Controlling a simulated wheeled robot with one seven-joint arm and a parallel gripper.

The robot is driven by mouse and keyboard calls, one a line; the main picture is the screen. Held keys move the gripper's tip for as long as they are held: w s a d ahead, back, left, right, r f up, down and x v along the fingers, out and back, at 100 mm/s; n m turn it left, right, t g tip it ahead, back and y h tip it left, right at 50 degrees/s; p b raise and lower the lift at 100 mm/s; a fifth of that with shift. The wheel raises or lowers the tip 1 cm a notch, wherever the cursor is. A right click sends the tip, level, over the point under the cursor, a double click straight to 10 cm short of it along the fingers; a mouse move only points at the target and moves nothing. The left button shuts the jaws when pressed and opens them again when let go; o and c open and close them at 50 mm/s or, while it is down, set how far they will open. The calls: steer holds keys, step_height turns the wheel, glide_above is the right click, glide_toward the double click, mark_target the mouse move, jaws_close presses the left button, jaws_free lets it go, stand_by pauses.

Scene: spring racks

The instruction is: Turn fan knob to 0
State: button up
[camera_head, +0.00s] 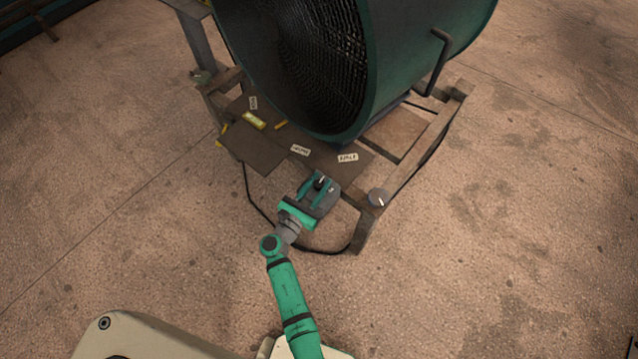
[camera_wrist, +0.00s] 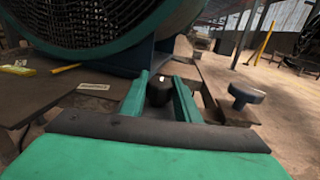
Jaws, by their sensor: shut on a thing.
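A large green drum fan (camera_head: 375,60) with a dark grille stands on a wooden frame. Two knobs are on the front of the frame. My gripper (camera_head: 322,181) is at the front edge, its green fingers on either side of a dark round knob (camera_head: 319,184) with a pale mark on top. In the wrist view the same dark knob (camera_wrist: 158,92) sits between the fingers (camera_wrist: 160,84), partly hidden by them. The gripper is shut on it. A second, grey-blue knob (camera_head: 378,198) is on the frame's right corner, apart from the gripper; it also shows in the wrist view (camera_wrist: 245,95).
Small white labels (camera_head: 348,157) lie on the panel, too small to read. A yellow-green item (camera_head: 254,120) lies at the panel's left. A black cable (camera_head: 325,252) loops on the floor below the frame. The concrete floor (camera_head: 510,230) to the right is clear.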

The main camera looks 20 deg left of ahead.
steer(key=shift+a+n+g+y, duration=0.15)
steer(key=shift+n+y, duration=1.4)
steer(key=shift+y, duration=0.85)
steer(key=shift+d+n+g+y, duration=0.15)
steer(key=shift+n+y, duration=1.4)
steer(key=shift+y, duration=0.85)
steer(key=shift+w+n+g+y, duration=0.1)
steer(key=shift+n+g+y, duration=1.2)
steer(key=shift+y, duration=0.55)
steer(key=shift+n+g+y, duration=1.1)
steer(key=shift+n+y, duration=0.4)
steer(key=shift+y, duration=0.35)
steer(key=o, duration=1)
steer(key=shift+o, duration=0.2)
